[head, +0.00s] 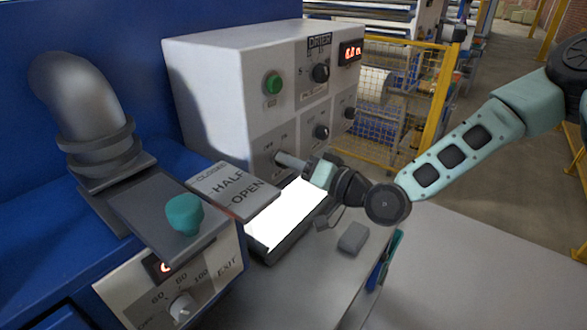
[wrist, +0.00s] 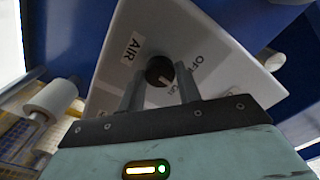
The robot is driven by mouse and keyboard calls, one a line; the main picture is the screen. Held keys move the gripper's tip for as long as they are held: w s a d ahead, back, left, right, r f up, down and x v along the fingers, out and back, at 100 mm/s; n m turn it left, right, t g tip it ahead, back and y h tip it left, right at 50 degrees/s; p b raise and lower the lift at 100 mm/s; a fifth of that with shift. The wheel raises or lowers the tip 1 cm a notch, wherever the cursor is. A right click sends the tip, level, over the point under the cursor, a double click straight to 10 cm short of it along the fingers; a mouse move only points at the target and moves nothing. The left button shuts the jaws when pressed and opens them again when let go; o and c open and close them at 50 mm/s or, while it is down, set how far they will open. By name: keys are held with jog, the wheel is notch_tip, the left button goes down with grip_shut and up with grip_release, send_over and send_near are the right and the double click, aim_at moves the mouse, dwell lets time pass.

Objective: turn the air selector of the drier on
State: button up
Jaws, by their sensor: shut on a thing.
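The drier (head: 215,75) is a white box with a grey lower panel, standing behind the bench. My gripper (head: 285,159) reaches from the right to the lower left of its front. In the wrist view my gripper (wrist: 158,86) has one finger on each side of the black air selector (wrist: 159,69), shut on it. The AIR label (wrist: 133,46) is beside the knob, with OFF lettering on its other side. A pale mark shows on the knob, but I cannot tell which setting it points to. The head view hides the knob behind my gripper.
Other black knobs (head: 321,72) and a green button (head: 273,83) are on the drier. A lit white panel (head: 290,213) lies below my gripper, beside a HALF/OPEN plate (head: 235,188). A teal knob (head: 185,213) stands left. A yellow mesh guard (head: 400,90) stands behind.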

jog(key=m+b, duration=0.1)
jog(key=m, duration=0.3)
jog(key=shift+m, duration=0.3)
dwell(0.4)
jog(key=o, duration=1)
jog(key=shift+d, duration=0.1)
jog(key=shift+c, duration=0.2)
